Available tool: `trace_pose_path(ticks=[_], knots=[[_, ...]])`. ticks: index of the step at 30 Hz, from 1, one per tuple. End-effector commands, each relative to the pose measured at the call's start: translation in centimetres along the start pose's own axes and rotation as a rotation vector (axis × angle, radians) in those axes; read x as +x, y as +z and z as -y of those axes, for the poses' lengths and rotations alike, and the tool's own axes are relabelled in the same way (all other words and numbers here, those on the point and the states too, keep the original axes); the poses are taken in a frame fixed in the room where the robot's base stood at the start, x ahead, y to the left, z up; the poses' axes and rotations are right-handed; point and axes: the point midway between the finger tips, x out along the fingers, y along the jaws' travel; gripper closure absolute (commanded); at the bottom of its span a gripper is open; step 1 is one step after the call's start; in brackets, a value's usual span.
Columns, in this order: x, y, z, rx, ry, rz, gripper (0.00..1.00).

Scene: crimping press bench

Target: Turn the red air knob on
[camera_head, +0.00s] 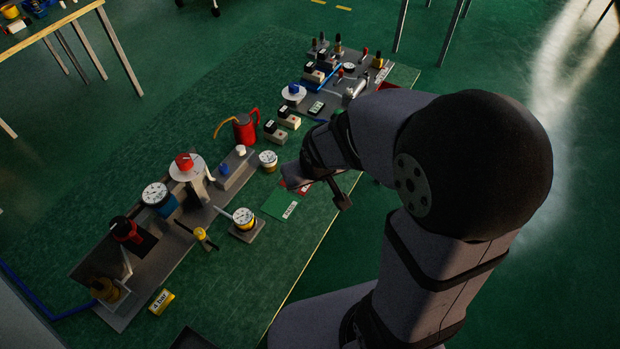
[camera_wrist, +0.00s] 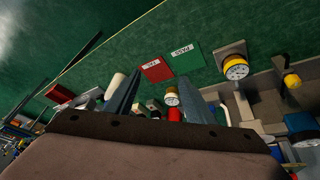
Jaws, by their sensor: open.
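The red knob (camera_head: 185,161) sits on top of a white round disc (camera_head: 198,172) on the long grey bench plate, left of centre in the head view. In the wrist view a small red part (camera_wrist: 276,152) at the lower right may be this knob; I cannot tell for sure. My gripper (camera_head: 317,190) is to the right of the knob and well apart from it, over the bench's right side by the green card. In the wrist view my gripper (camera_wrist: 158,92) has its two fingers spread, with nothing held between them.
A yellow-ringed gauge (camera_head: 243,218), a blue-based gauge (camera_head: 155,194) and a yellow-handled valve (camera_head: 202,236) stand near the knob. A red can (camera_head: 244,128) stands behind. A green card (camera_head: 281,205) and a red card (camera_wrist: 156,70) lie flat.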

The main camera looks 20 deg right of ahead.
Motion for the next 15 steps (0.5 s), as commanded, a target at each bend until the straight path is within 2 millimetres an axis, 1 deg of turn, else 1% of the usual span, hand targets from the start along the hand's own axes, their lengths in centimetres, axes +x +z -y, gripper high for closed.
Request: trace_pose_path(ticks=[10, 13, 15], knots=[[0.2, -0.2, 0.1, -0.004, -0.001, -0.008, 0.51], [0.7, -1.1, 0.2, -0.019, -0.004, -0.043, 0.51], [1.4, -2.5, 0.6, -0.042, -0.01, -0.093, 0.51]])
